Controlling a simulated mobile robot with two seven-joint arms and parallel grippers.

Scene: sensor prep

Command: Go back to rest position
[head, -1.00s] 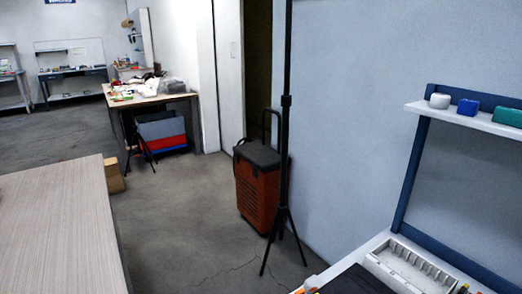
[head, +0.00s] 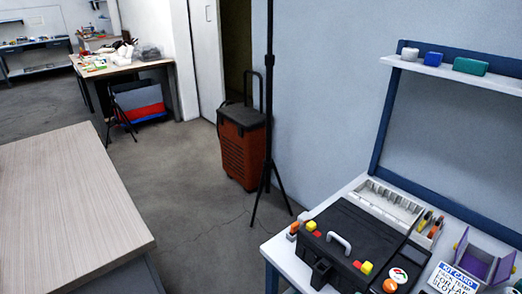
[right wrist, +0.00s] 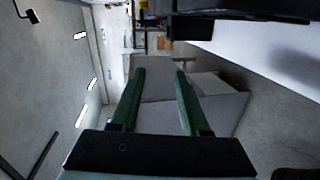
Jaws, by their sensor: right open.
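My right gripper (right wrist: 160,85) shows in the right wrist view with its two green fingers apart. It is open, and nothing is between the fingers. That view lies on its side, with the ceiling at left. Neither gripper shows in the head view, and my left gripper is not in any view.
A white workbench (head: 276,245) at right holds a black case (head: 335,240), a white slotted tray (head: 388,204), a purple holder (head: 484,258) and a kit card (head: 452,282). A wooden-topped table (head: 70,200) is at left. An orange wheeled case (head: 243,150) and a black stand (head: 268,120) border the open floor.

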